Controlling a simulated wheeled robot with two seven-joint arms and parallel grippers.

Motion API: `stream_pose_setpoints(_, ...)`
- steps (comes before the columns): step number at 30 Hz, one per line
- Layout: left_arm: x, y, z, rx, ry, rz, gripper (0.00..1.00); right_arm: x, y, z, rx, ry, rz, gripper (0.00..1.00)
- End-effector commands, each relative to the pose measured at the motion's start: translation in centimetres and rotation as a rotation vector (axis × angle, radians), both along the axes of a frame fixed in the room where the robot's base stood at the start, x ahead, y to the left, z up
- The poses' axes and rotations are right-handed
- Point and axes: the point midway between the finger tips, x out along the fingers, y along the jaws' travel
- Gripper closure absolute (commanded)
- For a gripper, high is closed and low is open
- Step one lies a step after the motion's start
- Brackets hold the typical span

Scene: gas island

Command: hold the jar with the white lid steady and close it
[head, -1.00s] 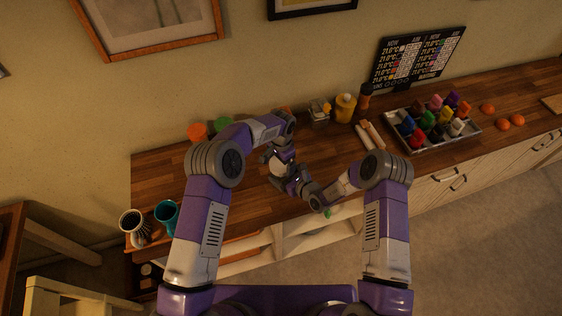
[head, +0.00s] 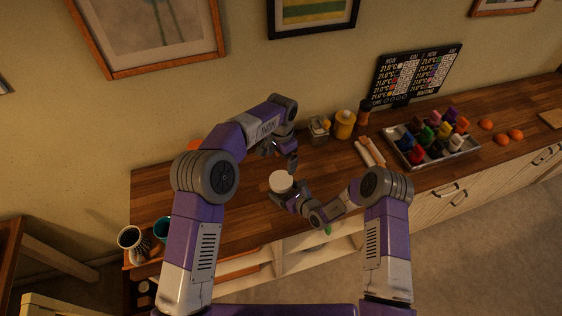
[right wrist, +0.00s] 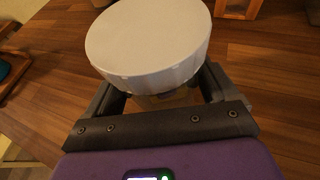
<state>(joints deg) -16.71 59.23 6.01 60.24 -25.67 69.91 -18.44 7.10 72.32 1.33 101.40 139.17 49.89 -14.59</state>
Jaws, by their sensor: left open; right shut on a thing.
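The jar's round white lid (head: 281,182) shows in the head view above the wooden counter. In the right wrist view the white lid (right wrist: 150,45) sits on top of the jar and hides most of it. Only a little of the jar body (right wrist: 165,98) shows below the lid, between the dark fingers. My right gripper (head: 290,198) is shut around the jar under the lid. I cannot tell whether the lid is fully tight. My left gripper (head: 280,151) is open and empty, behind the lid and apart from it.
Behind stand a glass jar (head: 319,128), a yellow container (head: 344,124) and a dark-topped bottle (head: 363,111). A tray (head: 462,151) of colourful items stands to the right, with oranges (head: 501,139) beyond. Two mugs, one white (head: 131,240), stand at the left end.

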Motion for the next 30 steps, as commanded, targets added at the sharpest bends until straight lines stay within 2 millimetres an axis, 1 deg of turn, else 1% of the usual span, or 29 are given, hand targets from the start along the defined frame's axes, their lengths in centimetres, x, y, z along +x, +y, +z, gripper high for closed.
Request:
stream_pose_setpoints(5,0.0,0.0,0.0,0.0,0.0,0.0,0.0,0.0,0.0,0.0,0.001,-0.001,0.0,0.98)
stream_pose_setpoints(6,0.0,0.0,0.0,0.0,0.0,0.0,0.0,0.0,0.0,0.0,0.001,-0.001,0.0,0.12)
stream_pose_setpoints(8,0.0,0.0,0.0,0.0,0.0,0.0,0.0,0.0,0.0,0.0,0.001,-0.001,0.0,0.03)
stream_pose_setpoints(9,0.0,0.0,0.0,0.0,0.0,0.0,0.0,0.0,0.0,0.0,0.001,-0.001,0.0,0.0)
stream_pose_setpoints(16,0.0,0.0,0.0,0.0,0.0,0.0,0.0,-0.1,-0.1,0.1,0.0,0.0,0.0,0.0)
stream_pose_setpoints(19,0.0,0.0,-0.1,0.0,0.0,0.0,0.0,-0.5,-0.6,0.3,0.0,0.0,-0.001,0.0)
stream_pose_setpoints(30,0.0,0.0,-0.4,0.0,0.0,0.0,0.0,-4.4,-3.8,2.4,0.0,0.0,0.0,0.0)
